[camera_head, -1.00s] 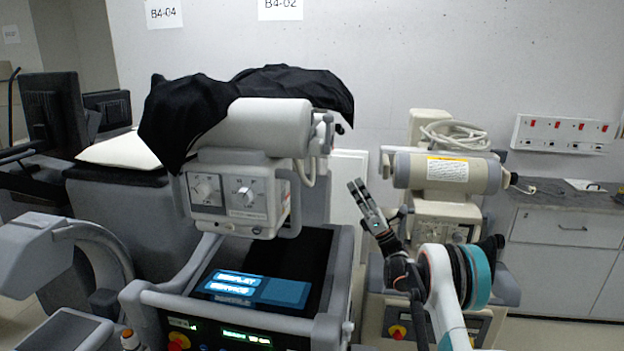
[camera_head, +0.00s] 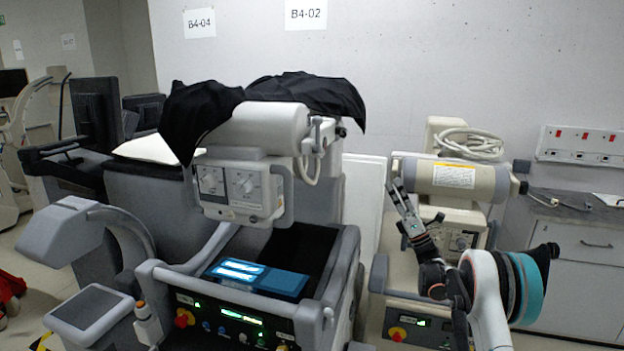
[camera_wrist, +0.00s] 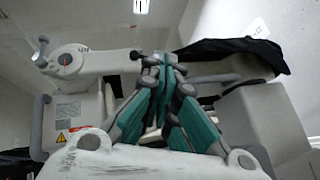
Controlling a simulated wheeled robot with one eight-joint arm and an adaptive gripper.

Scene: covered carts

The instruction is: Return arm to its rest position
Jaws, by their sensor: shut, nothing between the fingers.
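My gripper (camera_head: 398,187) is at the right of the head view, at the end of my white, black and teal arm, with its fingers pointing up. It is shut and empty. In the wrist view its teal-padded fingers (camera_wrist: 165,75) come together at the middle of the picture. In the head view the gripper appears in front of the right-hand cart's cream cylinder (camera_head: 450,178); I cannot tell the gap between them. A black cloth (camera_head: 312,92) lies draped over the top of the left-hand cart (camera_head: 238,188); it also shows in the wrist view (camera_wrist: 235,52).
A blue lit panel (camera_head: 262,280) sits on the left-hand cart's top. Dark monitors (camera_head: 97,108) stand at the left. A grey-topped cabinet (camera_head: 580,255) stands against the wall at the right. A red item (camera_head: 10,288) shows at the lower left edge.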

